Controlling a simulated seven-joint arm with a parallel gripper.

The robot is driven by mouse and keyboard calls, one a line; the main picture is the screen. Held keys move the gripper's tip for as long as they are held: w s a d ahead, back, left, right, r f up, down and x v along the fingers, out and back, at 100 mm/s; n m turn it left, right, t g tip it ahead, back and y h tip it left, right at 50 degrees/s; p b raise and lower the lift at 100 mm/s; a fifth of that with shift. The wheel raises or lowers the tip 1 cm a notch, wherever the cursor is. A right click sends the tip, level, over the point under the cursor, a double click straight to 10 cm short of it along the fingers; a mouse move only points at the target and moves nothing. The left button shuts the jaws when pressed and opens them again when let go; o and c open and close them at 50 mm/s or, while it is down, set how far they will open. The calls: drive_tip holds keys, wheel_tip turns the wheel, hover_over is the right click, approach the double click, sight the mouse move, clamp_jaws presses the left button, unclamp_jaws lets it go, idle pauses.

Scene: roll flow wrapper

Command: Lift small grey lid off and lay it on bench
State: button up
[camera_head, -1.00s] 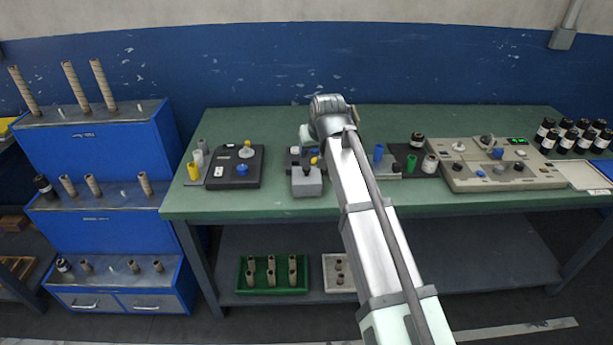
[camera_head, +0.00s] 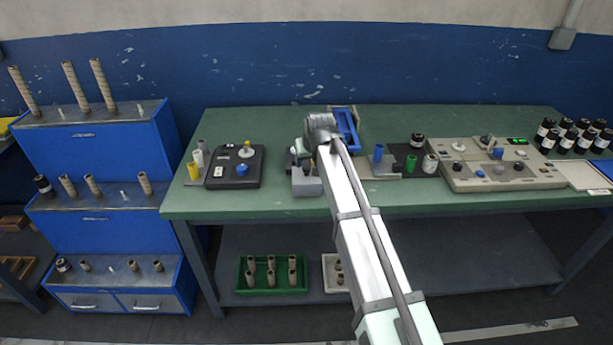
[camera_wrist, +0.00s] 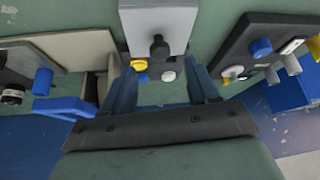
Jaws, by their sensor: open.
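The small grey lid (camera_head: 307,188) sits on a dark unit on the bench, just left of my arm. In the wrist view it is the light grey block (camera_wrist: 180,18) at the top, with a dark upright knob (camera_wrist: 158,46) on it. My gripper (camera_wrist: 162,80) is open and empty, its two blue-grey fingers apart. The fingers point toward the unit's yellow and white knobs (camera_wrist: 153,70), with the grey lid beyond the fingertips and not between them. In the head view my wrist hides most of the unit behind the lid.
A black unit (camera_head: 246,178) with a blue knob stands to the left. A blue tray (camera_head: 345,128) lies behind my arm. A beige panel (camera_head: 460,180) and dark bottles stand to the right. The green bench (camera_head: 280,207) is bare in front of the lid.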

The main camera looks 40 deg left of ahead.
sight(306, 167)
drive_tip(key=shift+x, duration=2.6)
drive_tip(key=shift+s, duration=0.1)
drive_tip(key=shift+c, duration=0.2)
clamp_jaws()
